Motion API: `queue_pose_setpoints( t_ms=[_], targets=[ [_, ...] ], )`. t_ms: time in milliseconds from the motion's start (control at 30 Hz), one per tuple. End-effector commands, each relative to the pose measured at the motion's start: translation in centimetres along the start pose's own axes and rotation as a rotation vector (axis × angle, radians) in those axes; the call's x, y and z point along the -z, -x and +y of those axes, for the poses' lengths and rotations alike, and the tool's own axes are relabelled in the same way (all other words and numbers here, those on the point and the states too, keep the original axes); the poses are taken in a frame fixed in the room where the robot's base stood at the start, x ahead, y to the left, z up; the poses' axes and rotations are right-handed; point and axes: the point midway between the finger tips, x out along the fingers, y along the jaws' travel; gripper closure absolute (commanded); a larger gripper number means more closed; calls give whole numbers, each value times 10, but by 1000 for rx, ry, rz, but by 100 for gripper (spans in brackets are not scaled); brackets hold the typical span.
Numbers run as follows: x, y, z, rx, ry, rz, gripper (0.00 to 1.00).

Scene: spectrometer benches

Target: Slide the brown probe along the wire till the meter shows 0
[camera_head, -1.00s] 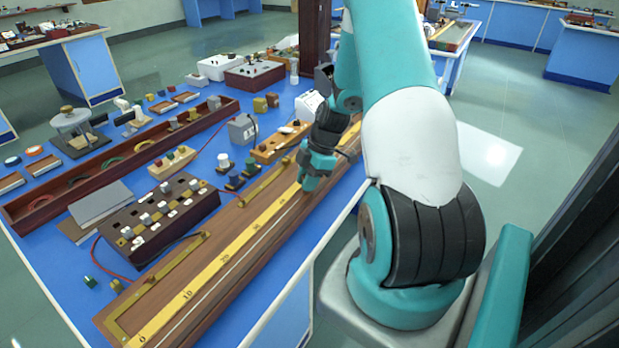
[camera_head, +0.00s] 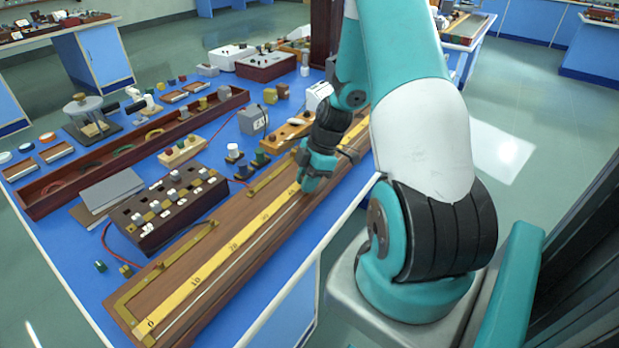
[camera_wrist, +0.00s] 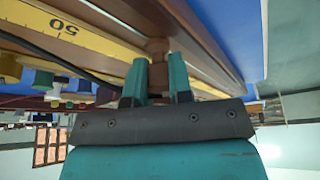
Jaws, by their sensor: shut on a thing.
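The brown probe (camera_wrist: 158,66) shows in the wrist view between the two teal fingers of my gripper (camera_wrist: 160,82), which are shut on it. Its far end reaches the long wooden board beside the yellow scale (camera_wrist: 75,32), near the 50 mark. In the head view my gripper (camera_head: 307,188) is low over the board (camera_head: 228,285), close to the 40 mark, and mostly hides the probe. The thin wire (camera_head: 190,315) runs along the board beside the yellow scale. A white box (camera_head: 317,95), perhaps the meter, stands behind my arm; no reading is legible.
A dark plug box (camera_head: 170,213) and a brass strip (camera_head: 190,240) lie left of the scale. A long dark tray (camera_head: 120,160) and small instruments crowd the blue bench behind. The board lies along the bench's near edge.

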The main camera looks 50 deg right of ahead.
Motion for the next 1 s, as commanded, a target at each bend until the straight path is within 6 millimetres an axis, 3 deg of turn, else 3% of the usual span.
queue_pose_setpoints(
  t_ms=[1000],
  targets=[
    [32,-13,-20,0,0,0,100]
  ],
)
